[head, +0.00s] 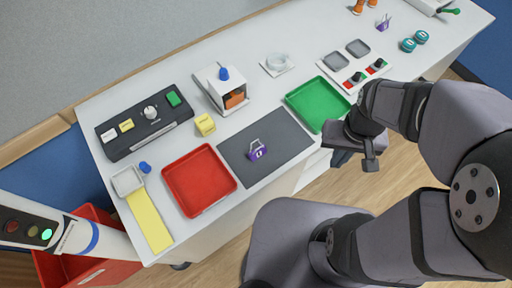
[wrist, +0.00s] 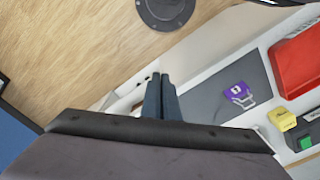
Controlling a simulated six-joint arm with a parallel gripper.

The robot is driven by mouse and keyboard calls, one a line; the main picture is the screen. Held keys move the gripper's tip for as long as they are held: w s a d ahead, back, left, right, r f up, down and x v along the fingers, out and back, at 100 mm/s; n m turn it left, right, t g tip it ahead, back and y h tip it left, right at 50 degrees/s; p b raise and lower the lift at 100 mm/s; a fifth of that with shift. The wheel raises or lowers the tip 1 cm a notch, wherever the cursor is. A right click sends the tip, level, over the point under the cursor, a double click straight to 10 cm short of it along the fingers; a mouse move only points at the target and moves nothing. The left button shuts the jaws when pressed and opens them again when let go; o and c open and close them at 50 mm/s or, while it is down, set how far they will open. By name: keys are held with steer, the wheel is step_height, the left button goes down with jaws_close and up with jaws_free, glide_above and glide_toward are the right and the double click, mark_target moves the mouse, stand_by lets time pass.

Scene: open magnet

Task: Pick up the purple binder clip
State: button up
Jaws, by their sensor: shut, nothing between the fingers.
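A purple binder clip (head: 257,152) with pale wire handles lies on the dark grey mat (head: 285,137), between the red and green trays. It also shows in the wrist view (wrist: 236,90), right of the fingers. A second purple clip-like item (head: 383,22) stands at the far right end of the table. My gripper (head: 371,163) is off the table's front edge, right of the mat and apart from the clip. In the wrist view my gripper's fingers (wrist: 160,78) are together with nothing between them.
A red tray (head: 199,181) is left of the mat and a green tray (head: 318,104) is right of it. A yellow block (head: 205,124) and a white box with a blue knob (head: 222,90) stand behind. A red bin (head: 88,262) is at the lower left.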

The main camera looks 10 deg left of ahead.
steer(key=o, duration=1)
